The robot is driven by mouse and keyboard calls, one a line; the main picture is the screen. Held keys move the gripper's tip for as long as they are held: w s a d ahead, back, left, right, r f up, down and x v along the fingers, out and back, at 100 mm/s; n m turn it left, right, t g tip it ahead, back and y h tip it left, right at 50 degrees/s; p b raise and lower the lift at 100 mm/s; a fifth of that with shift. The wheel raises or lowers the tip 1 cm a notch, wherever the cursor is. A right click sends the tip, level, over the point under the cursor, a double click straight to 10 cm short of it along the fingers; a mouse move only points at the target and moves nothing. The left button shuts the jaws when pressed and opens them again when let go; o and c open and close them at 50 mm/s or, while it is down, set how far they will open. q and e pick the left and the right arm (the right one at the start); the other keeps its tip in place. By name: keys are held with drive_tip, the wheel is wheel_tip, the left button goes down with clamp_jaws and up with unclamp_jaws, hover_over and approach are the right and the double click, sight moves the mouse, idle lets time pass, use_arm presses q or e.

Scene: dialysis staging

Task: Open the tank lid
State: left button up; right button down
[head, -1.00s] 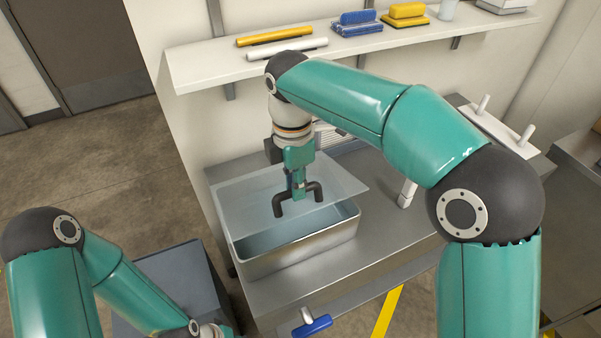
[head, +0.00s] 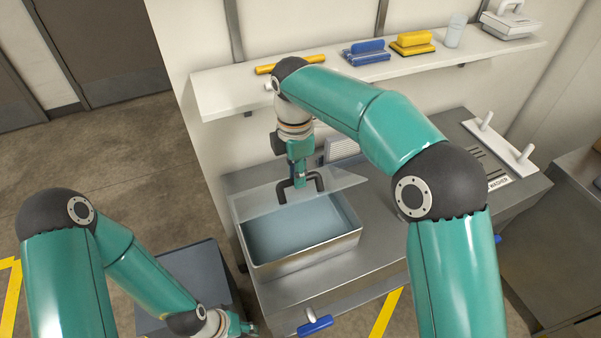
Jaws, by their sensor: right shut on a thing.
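The steel tank (head: 305,262) stands on the metal counter, its inside showing light blue-grey over most of its width. The pale see-through lid (head: 342,184) is over the tank's back part and looks tilted; I cannot tell whether its rear edge touches the rim. My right gripper (head: 299,181) points down and is shut on the lid's black handle (head: 318,181). My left gripper (head: 245,326) is low at the bottom edge, well apart from the tank, and its fingers are too small to read.
A wall shelf (head: 225,94) above the tank holds a yellow roll (head: 265,69), blue and yellow brushes and a cup (head: 455,30). A white rack with pegs (head: 505,150) is at the right. A blue-handled valve (head: 315,327) sticks out at the counter's front.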

drive_tip(key=shift+w+f, duration=0.1)
drive_tip(key=shift+f, duration=0.15)
drive_tip(key=c, duration=1.4)
unclamp_jaws()
drive_tip(key=shift+a, duration=0.1)
drive_tip(key=o, duration=0.3)
drive_tip(key=shift+w+f, duration=0.15)
drive_tip(key=shift+w, duration=0.2)
drive_tip(key=shift+s+r, duration=0.25)
drive_tip(key=shift+w+r, duration=0.15)
drive_tip(key=shift+r, duration=0.3)
wheel_tip(320, 180, up, 11)
drive_tip(key=shift+w+f, duration=0.15)
drive_tip(key=shift+w, duration=0.15)
drive_tip(key=shift+a, duration=0.1)
